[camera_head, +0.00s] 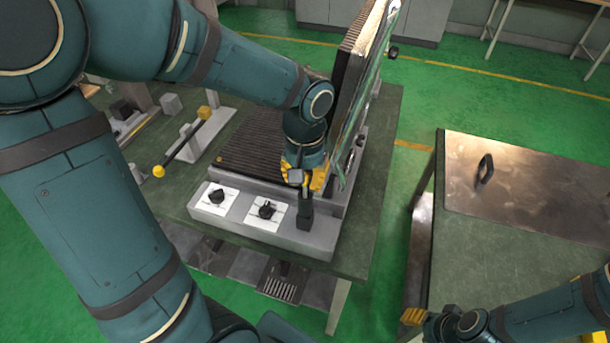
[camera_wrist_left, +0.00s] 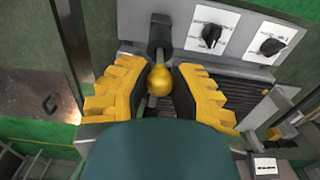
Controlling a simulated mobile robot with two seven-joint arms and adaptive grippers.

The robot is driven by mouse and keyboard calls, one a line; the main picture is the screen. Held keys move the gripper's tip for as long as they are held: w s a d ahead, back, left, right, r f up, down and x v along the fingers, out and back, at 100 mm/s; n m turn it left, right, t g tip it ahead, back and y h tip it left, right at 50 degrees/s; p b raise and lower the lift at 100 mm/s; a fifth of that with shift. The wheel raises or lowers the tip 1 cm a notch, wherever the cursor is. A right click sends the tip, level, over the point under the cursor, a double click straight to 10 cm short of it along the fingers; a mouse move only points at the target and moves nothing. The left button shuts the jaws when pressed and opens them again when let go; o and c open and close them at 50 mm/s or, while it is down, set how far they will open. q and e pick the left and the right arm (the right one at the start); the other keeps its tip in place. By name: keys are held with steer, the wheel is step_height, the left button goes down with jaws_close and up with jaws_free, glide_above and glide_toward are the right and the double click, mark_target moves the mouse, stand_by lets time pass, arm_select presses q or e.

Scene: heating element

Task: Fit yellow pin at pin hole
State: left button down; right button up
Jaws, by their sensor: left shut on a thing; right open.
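My left gripper (camera_head: 306,186) is at the front right corner of the heating device. In the left wrist view its yellow-padded jaws (camera_wrist_left: 159,92) are shut around the round yellow head of the pin (camera_wrist_left: 159,79). A dark block (camera_head: 305,214) stands at the device's front edge just below the gripper; it also shows in the wrist view (camera_wrist_left: 161,35), directly beyond the yellow head. The pin hole cannot be made out, and I cannot tell whether the pin is in it. My right gripper (camera_head: 414,316) is open at the lower right, over the floor beside the right table.
The heating device (camera_head: 250,232) has two white panels with black knobs (camera_head: 217,196) (camera_head: 266,209) and a raised ribbed plate (camera_head: 352,65). A dark rod with yellow ends (camera_head: 183,146) lies to its left. The right table carries a metal sheet (camera_head: 540,185) with a handle (camera_head: 486,168).

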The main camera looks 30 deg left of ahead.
arm_select(q)
steer(key=c, duration=0.8)
jaws_free()
steer(key=shift+c, duration=0.2)
step_height(320, 180, up, 12)
stand_by(0.3)
